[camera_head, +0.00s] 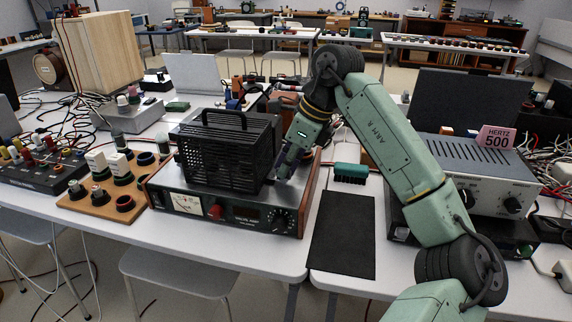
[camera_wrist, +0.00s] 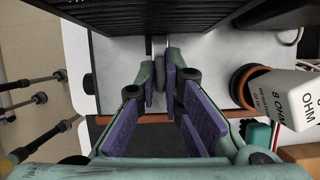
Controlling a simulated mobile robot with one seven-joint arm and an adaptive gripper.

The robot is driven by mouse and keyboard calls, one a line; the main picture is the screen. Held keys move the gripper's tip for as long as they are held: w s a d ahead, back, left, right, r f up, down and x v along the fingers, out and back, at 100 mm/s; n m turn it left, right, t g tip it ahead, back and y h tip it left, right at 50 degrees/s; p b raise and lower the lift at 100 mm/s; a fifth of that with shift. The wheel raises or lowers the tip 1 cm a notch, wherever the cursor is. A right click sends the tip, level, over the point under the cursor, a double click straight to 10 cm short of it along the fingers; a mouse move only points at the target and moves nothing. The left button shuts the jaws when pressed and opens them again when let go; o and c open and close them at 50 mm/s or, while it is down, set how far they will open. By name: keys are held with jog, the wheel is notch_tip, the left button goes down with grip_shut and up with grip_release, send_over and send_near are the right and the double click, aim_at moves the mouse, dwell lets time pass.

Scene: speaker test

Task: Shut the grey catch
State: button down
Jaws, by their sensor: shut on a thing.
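A black slatted cage (camera_head: 222,152) with a top handle stands on a wood-sided amplifier (camera_head: 228,212). My gripper (camera_head: 284,168) is at the cage's right side, low over the amplifier's top. In the wrist view my gripper (camera_wrist: 164,86) has its purple-padded fingers converged on a small grey piece, which looks like the grey catch (camera_wrist: 160,76), just below the cage's edge. The fingertips cover most of it, so I cannot tell whether the catch is open or shut. In the head view the catch is hidden behind my fingers.
A wooden board (camera_head: 82,207) with white blocks and dark cups stands left of the amplifier. A white 8 OHM block (camera_wrist: 290,98) shows close at right in the wrist view. A black mat (camera_head: 343,235) lies clear to the right, with a green brush-like block (camera_head: 350,172) behind it.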

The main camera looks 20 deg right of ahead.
jog(key=shift+n, duration=0.4)
jog(key=c, duration=1.7)
grip_release()
jog(key=v, duration=1.2)
jog(key=shift+w+d, duration=0.1)
